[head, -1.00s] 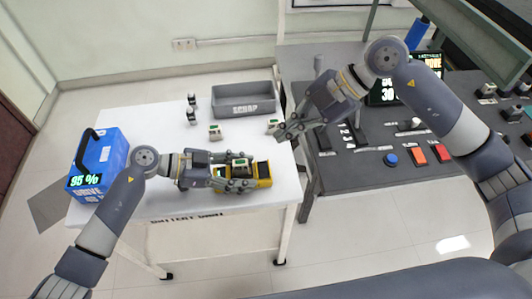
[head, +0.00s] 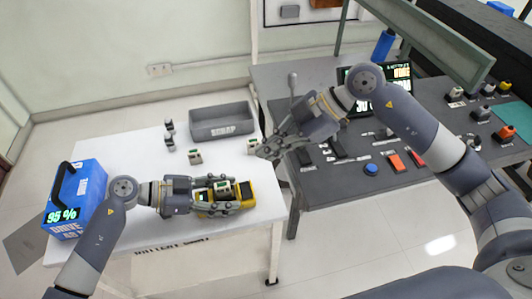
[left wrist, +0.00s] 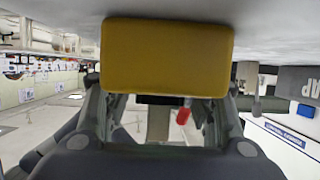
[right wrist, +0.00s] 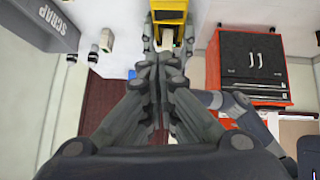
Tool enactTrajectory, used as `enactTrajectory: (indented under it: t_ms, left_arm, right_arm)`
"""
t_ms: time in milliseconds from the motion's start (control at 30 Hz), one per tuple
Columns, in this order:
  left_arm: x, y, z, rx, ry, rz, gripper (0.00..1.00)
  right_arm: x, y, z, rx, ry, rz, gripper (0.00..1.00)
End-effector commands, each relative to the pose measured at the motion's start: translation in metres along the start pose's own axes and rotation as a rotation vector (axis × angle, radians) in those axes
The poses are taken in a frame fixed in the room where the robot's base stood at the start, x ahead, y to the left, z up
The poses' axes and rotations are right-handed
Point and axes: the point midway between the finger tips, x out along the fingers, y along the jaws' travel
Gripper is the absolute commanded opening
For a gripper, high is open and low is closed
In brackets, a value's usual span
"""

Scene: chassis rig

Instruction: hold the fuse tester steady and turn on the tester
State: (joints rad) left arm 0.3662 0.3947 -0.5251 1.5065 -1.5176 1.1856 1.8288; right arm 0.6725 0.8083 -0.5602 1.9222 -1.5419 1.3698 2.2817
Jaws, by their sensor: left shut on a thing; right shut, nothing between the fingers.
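The yellow and black fuse tester (head: 246,194) lies on the white table. A block with a green and white face (head: 224,188) sits on its top. My left gripper (head: 223,191) is shut on the tester from the left, partly hiding it. In the left wrist view the tester is a plain yellow face (left wrist: 167,58) between the fingers; a small red part (left wrist: 183,113) shows below it. My right gripper (head: 263,152) is shut and empty, above and apart from the tester. In the right wrist view the tester (right wrist: 171,12) is beyond the fingertips. Its switch is not clear.
A grey scrap bin (head: 222,122) stands at the table's back. A blue box reading 95 % (head: 85,190) stands left. The grey bench (head: 330,190) with coloured switches is right.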

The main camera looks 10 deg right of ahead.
Motion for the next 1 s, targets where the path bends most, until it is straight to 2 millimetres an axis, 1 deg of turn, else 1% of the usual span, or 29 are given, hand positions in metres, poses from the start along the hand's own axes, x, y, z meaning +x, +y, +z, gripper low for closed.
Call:
enactTrajectory:
  t_ms: [33,200,367,400,500,633,767,1000]
  left_arm:
    - [0.0,0.0,0.0,0.0,-0.001,0.001,0.23]
    - [0.0,0.0,0.0,0.0,-0.001,0.001,0.23]
    - [0.0,0.0,0.0,0.0,-0.001,0.001,0.23]
    - [0.0,0.0,0.0,0.0,-0.001,0.001,0.23]
    - [0.0,0.0,0.0,0.0,-0.001,0.0,0.23]
    - [0.0,0.0,0.0,0.0,-0.001,0.0,0.23]
    - [0.0,0.0,0.0,0.0,-0.001,0.0,0.23]
    - [0.0,0.0,0.001,0.0,-0.001,0.0,0.23]
  right_arm:
    - [0.011,-0.001,-0.001,0.0,0.004,-0.005,0.0]
    - [0.049,-0.001,-0.001,0.001,0.003,-0.005,0.0]
    - [0.081,-0.001,-0.001,0.0,0.003,-0.004,0.0]
    - [0.086,-0.001,0.006,0.004,0.0,-0.003,0.0]
    - [0.096,-0.001,0.016,0.004,0.0,-0.002,0.0]
    - [0.103,0.0,0.024,0.001,0.001,-0.001,0.0]
    - [0.107,0.0,0.028,0.0,0.0,0.001,0.0]
    - [0.107,0.0,0.028,0.0,0.0,0.0,0.0]
